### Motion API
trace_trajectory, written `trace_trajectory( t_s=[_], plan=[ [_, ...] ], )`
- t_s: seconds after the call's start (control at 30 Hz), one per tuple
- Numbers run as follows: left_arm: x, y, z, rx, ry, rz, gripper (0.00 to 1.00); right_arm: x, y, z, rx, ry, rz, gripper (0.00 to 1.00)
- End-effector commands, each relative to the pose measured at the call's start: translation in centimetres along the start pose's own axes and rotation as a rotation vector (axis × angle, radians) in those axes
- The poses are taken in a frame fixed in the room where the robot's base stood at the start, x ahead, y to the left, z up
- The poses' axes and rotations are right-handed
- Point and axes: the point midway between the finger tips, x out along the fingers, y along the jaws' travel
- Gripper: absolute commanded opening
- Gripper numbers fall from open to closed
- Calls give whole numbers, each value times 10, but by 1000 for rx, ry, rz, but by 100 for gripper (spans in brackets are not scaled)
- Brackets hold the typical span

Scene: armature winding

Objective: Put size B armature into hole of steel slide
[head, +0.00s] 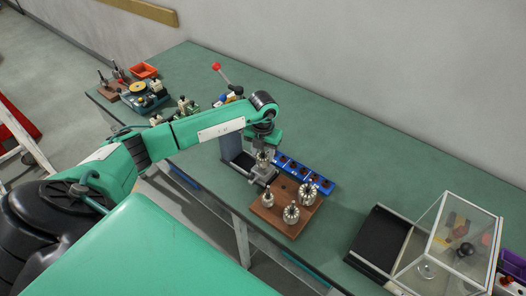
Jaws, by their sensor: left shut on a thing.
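My left arm reaches across the bench from the left. Its gripper (263,147) points down and is shut on an armature (263,159), a small metal part with a dark top. The armature is upright, directly over or at the grey steel slide (263,174); I cannot tell whether it is in the hole, which is hidden. Three more armatures stand upright on a brown wooden board (283,222) just in front: one at left (267,199), one at front (291,212), one at right (307,194). Their size letters cannot be read. My right gripper is out of view.
A blue tray with dark round holes (318,181) lies behind the board. A grey upright fixture (234,152) stands left of the slide. A black panel (378,240) and a clear case (449,244) are at right. The green bench top (345,165) is clear at the back.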

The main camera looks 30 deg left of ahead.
Motion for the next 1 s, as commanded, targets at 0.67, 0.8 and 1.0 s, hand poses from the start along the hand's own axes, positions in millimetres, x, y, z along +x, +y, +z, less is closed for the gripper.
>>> trace_trajectory(
  t_s=[0.67, 0.8, 1.0],
  plan=[
    [7, 0, 0, 0, -1, -1, 14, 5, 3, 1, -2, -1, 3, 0],
    [7, 0, 0, 0, -1, 0, 66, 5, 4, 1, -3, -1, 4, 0],
    [7, 0, 0, 0, -1, 0, 70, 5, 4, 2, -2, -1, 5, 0]
  ],
)
